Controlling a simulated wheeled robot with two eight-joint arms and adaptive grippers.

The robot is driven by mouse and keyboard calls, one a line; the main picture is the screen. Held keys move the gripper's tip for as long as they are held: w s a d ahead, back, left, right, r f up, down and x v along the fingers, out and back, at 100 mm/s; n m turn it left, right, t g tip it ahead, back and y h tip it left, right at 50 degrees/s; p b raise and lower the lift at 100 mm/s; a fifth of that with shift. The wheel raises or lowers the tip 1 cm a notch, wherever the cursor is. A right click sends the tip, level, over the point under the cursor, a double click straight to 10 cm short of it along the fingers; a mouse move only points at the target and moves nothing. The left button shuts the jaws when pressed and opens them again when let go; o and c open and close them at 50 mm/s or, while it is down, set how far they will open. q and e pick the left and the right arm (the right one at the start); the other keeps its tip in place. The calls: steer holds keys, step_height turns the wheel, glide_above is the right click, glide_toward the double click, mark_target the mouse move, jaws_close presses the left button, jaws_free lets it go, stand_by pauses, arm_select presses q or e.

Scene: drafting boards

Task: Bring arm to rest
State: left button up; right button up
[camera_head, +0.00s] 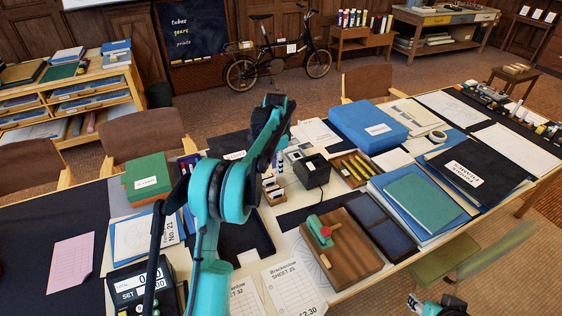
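My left arm (207,255) is teal and black. It rises from the bottom of the head view and reaches up over the middle of the long table. Its dark gripper (275,102) is at the upper end, raised above the table and seen nearly end-on. The finger gap is not clear, and I see nothing held in it. A teal and black part of my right arm (432,306) shows at the bottom right edge, off the table's front side. Its fingers are too cut off to read.
The table holds a green box (147,178), a blue box (368,126), a wooden board (340,252) with a green-handled tool, a black cube-like device (312,171) and a display unit (140,290). A green-seated chair (440,262) stands at the front right. Chairs line the far side.

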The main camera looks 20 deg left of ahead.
arm_select(q)
steer(key=s+d+r+n+t, duration=0.2)
steer(key=s+d+r, duration=0.35)
steer(key=s, duration=0.25)
steer(key=s+d+r+n+t, duration=0.2)
steer(key=s+d+r, duration=0.2)
steer(key=s+r, duration=0.3)
steer(key=s+d+f+n+t, duration=0.1)
steer(key=s+d+f+n, duration=0.1)
steer(key=s, duration=0.7)
steer(key=s+d+f+n+t, duration=0.2)
steer(key=s+f, duration=0.3)
steer(key=s, duration=0.4)
steer(key=shift+d, duration=0.9)
